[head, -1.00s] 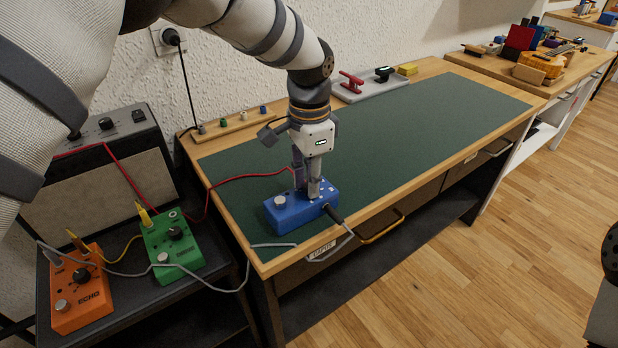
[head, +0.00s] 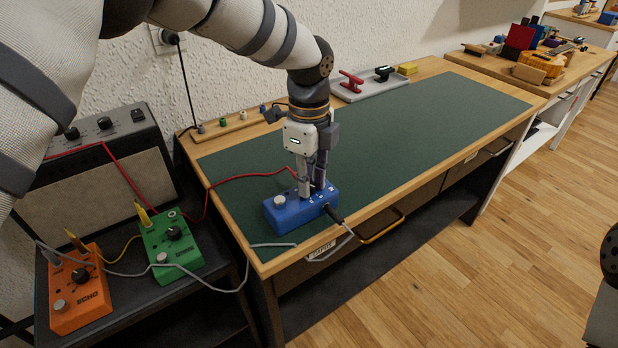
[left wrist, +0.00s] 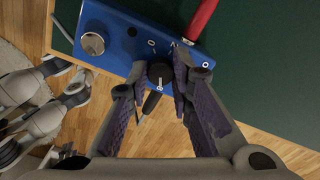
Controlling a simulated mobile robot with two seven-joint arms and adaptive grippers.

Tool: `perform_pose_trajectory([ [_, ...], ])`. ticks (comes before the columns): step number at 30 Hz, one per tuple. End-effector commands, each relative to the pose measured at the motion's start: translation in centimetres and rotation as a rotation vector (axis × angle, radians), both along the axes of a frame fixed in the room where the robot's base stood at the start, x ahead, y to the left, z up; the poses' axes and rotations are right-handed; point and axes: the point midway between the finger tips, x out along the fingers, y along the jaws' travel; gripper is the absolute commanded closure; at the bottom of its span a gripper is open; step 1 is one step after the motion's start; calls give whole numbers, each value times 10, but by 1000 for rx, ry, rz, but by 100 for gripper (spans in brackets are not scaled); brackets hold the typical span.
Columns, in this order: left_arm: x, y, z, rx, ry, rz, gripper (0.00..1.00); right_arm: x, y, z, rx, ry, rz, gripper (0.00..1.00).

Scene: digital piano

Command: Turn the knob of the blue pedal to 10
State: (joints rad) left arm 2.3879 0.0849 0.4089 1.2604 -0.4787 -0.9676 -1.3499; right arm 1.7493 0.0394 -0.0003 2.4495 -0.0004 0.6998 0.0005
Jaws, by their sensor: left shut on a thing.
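The blue pedal (head: 290,213) lies on the green mat near the front left corner of the workbench. It also shows at the top of the left wrist view (left wrist: 112,38), with a silver footswitch (left wrist: 93,44) and white scale marks. Its black knob (left wrist: 159,72) sits between the fingertips of my left gripper (left wrist: 156,78). The gripper, pointing down at the pedal in the head view (head: 311,188), is shut on this knob. The fingers hide the knob in the head view. I cannot read the knob's setting. My right gripper is not in view.
A grey cable with a dark plug (head: 335,214) enters the pedal's front side, close to the fingers. A red cable (head: 240,180) runs in from behind. A green pedal (head: 170,246) and an orange pedal (head: 80,290) stand at left. The mat (head: 420,120) is clear at right.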

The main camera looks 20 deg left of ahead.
Motion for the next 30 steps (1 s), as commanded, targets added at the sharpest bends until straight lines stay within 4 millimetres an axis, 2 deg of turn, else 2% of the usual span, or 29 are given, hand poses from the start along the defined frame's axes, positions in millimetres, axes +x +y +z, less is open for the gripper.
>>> perform_pose_trajectory([
  [18,-1,0,-2,-2,3,-569,100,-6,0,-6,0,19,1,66],
  [30,-1,0,-2,-2,3,-822,100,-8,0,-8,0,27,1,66],
])
